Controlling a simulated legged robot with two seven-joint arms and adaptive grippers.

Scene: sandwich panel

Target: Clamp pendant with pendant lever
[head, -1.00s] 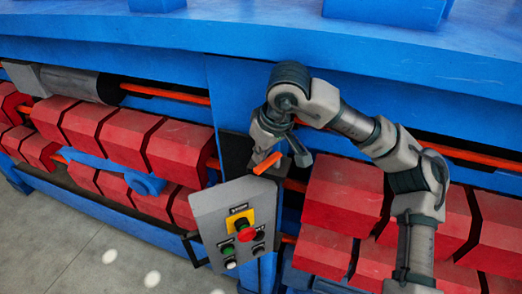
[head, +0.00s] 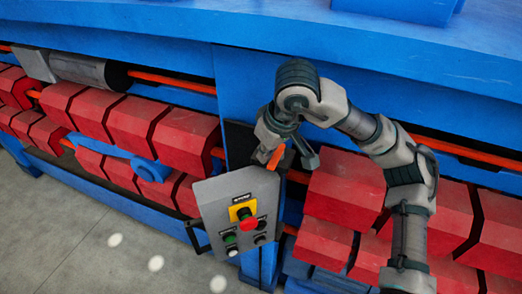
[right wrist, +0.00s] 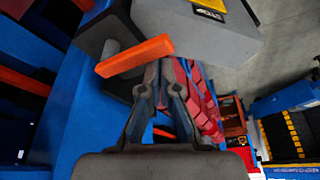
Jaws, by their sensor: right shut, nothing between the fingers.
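The pendant (head: 240,210) is a grey control box with a red button on yellow, a green button and other small controls. It hangs at the front of the blue machine in the head view, and its corner shows at the top of the right wrist view (right wrist: 215,30). The orange pendant lever (head: 276,158) is just above the box. In the right wrist view the lever (right wrist: 135,56) lies across, just beyond the fingertips. My right gripper (head: 303,158) is shut and empty beside the lever; whether it touches the lever is unclear. Its fingers (right wrist: 166,68) show together in the wrist view. My left gripper is out of view.
The blue machine frame (head: 390,100) spans the scene. Red blocks (head: 135,125) line both sides of the pendant, with orange rods behind. A black bracket (right wrist: 105,30) is beside the lever. Grey floor (head: 60,230) is open at the lower left.

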